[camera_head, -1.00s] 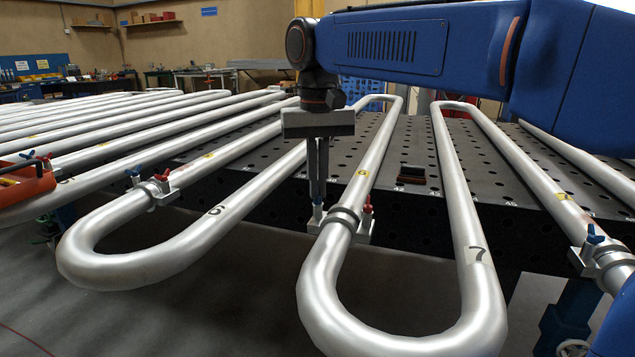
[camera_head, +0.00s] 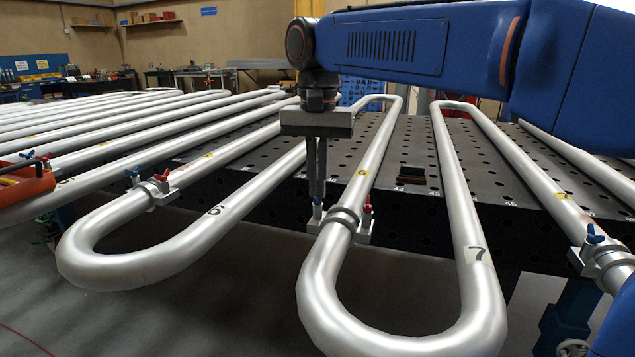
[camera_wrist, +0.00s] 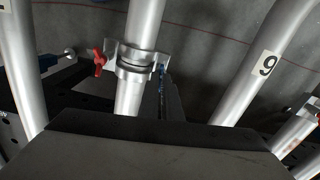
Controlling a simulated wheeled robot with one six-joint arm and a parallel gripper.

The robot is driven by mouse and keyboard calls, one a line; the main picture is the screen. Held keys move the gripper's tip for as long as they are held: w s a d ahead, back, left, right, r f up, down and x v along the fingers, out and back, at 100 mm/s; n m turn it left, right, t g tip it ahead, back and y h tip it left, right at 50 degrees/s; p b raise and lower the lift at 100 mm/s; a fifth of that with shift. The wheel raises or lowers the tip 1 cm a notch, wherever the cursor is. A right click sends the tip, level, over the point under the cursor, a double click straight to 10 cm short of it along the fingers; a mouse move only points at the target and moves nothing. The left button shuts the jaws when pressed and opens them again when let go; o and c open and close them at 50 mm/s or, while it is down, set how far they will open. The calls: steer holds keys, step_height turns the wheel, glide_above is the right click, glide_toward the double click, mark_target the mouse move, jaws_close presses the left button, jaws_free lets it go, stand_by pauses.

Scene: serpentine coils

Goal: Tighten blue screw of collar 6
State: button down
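Collar 6 (camera_head: 343,218) is a grey metal clamp around the pipe with the yellow 6 tag, near its front bend. Its blue screw (camera_head: 317,208) stands on the left side and its red screw (camera_head: 367,205) on the right. My gripper (camera_head: 317,194) points straight down, its fingertips at the top of the blue screw. The fingers look close together; whether they grip the screw is unclear. In the wrist view the collar (camera_wrist: 135,62) shows with its red screw (camera_wrist: 98,61) at left. Only a bit of the blue screw (camera_wrist: 162,68) shows there, beside the dark fingers.
Another collar (camera_head: 156,190) with blue and red screws is at left. A perforated dark table (camera_head: 425,150) lies behind. A small dark block (camera_head: 411,174) rests on it.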

steer(key=shift+r, duration=0.1)
steer(key=c, duration=2)
jaws_free()
step_height(320, 180, up, 17)
steer(key=shift+r, duration=0.15)
